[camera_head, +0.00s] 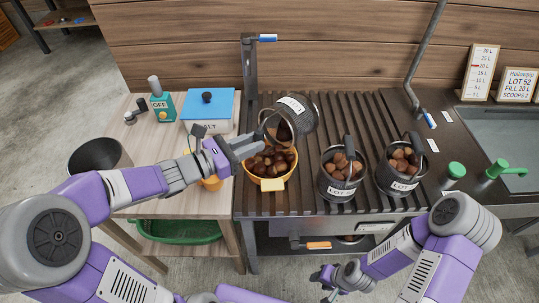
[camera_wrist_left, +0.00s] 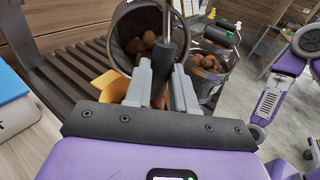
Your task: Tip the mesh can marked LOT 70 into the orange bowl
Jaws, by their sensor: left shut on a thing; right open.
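My left gripper (camera_head: 243,148) is shut on the dark handle of a mesh can (camera_head: 303,121). In the left wrist view the gripper (camera_wrist_left: 161,88) closes around this upright handle. The can is tilted, its mouth facing down and left above the orange bowl (camera_head: 252,178). Chestnuts show inside the can's mouth, and chestnuts fill the bowl. The can's white label is too small to read surely. The bowl shows partly behind the fingers in the left wrist view (camera_wrist_left: 103,84). My right gripper (camera_head: 333,277) is open and empty, low in front of the counter.
Two more mesh cans of chestnuts, a middle one (camera_head: 338,190) and a right one (camera_head: 385,184), stand upright on the slatted rack (camera_head: 300,205). A sink (camera_head: 497,125) is at right.

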